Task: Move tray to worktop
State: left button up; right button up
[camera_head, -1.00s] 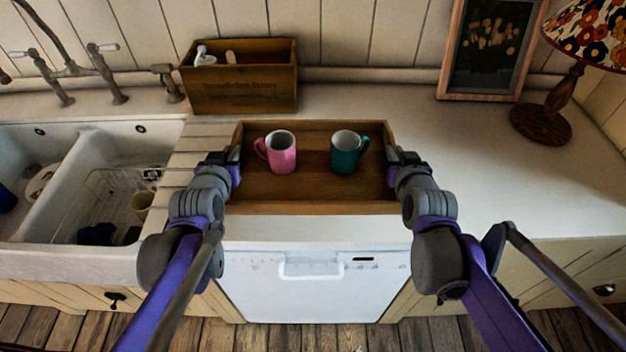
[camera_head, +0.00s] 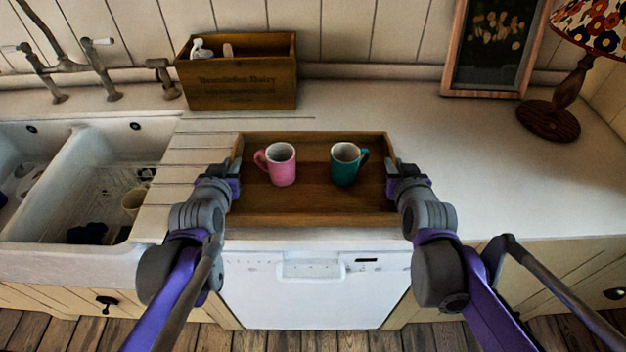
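The wooden tray (camera_head: 315,212) is level over the front of the pale worktop (camera_head: 480,170), above the white dishwasher. I cannot tell whether it touches the worktop. A pink mug (camera_head: 282,166) and a teal mug (camera_head: 345,165) stand upright in it. My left gripper (camera_head: 234,176) is at the tray's left end wall and my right gripper (camera_head: 393,175) is at its right end wall. Both seem closed on the walls, though the fingertips are small and partly hidden.
A double sink (camera_head: 95,190) with a tap and dishes is at the left. A wooden box (camera_head: 238,82) stands at the back. A picture frame (camera_head: 492,50) and a lamp (camera_head: 552,118) stand at the back right. The worktop right of the tray is clear.

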pick_arm(q)
jog(key=o, duration=0.4)
jog(key=shift+r, duration=0.1)
pick_arm(e)
jog(key=o, duration=0.4)
jog(key=shift+r, duration=0.1)
pick_arm(q)
jog(key=v, duration=1.2)
pick_arm(e)
jog(key=v, duration=1.2)
jog(key=shift+s, duration=0.1)
pick_arm(q)
jog(key=shift+s, duration=0.1)
